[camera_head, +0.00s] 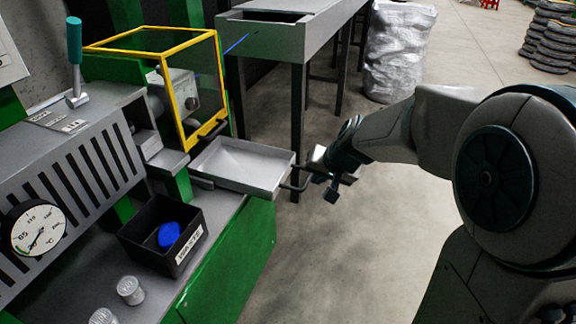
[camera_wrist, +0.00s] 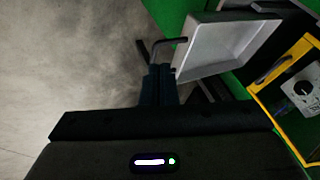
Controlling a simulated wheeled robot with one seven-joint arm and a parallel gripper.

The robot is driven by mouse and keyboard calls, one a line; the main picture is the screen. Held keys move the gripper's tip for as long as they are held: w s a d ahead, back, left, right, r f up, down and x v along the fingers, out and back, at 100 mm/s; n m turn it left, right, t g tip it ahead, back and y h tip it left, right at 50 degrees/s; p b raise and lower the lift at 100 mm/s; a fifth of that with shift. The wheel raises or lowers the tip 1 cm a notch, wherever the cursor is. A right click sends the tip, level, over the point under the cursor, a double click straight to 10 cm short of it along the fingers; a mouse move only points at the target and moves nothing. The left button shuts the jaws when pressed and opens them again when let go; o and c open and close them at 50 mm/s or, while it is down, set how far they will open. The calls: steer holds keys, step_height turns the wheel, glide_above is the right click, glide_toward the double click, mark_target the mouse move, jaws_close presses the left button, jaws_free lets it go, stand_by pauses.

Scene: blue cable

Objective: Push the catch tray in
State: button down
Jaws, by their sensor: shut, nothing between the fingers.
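The catch tray (camera_head: 243,166) is a shallow grey metal tray sticking out to the right from under the yellow-framed guard of the green machine. A dark bar handle (camera_head: 297,178) is on its outer end. My gripper (camera_head: 318,178) is at that handle, with its fingers shut and nothing held between them. In the wrist view, the tray (camera_wrist: 225,45) lies above and right of the shut fingers (camera_wrist: 158,72), and its handle (camera_wrist: 168,44) is right by the fingertips. I cannot tell whether they touch.
The yellow-framed guard (camera_head: 165,70) stands above the tray's inner end. A black bin (camera_head: 150,250) with a blue item (camera_head: 168,235) sits below on the machine's ledge, near metal cylinders (camera_head: 130,290). A grey table (camera_head: 262,38) stands behind. The floor (camera_head: 340,260) in front is clear.

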mark_target(295, 189)
steer(key=shift+m+t+y, duration=0.3)
steer(key=x, duration=0.4)
steer(key=w+r+x, duration=0.1)
steer(key=x, duration=0.4)
steer(key=w+a+b+x, duration=0.1)
steer(key=x, duration=0.4)
steer(key=shift+r, duration=0.45)
steer(key=shift+w+a, duration=0.25)
steer(key=shift+a, duration=0.3)
steer(key=shift+w+a, duration=0.25)
steer(key=shift+a, duration=0.25)
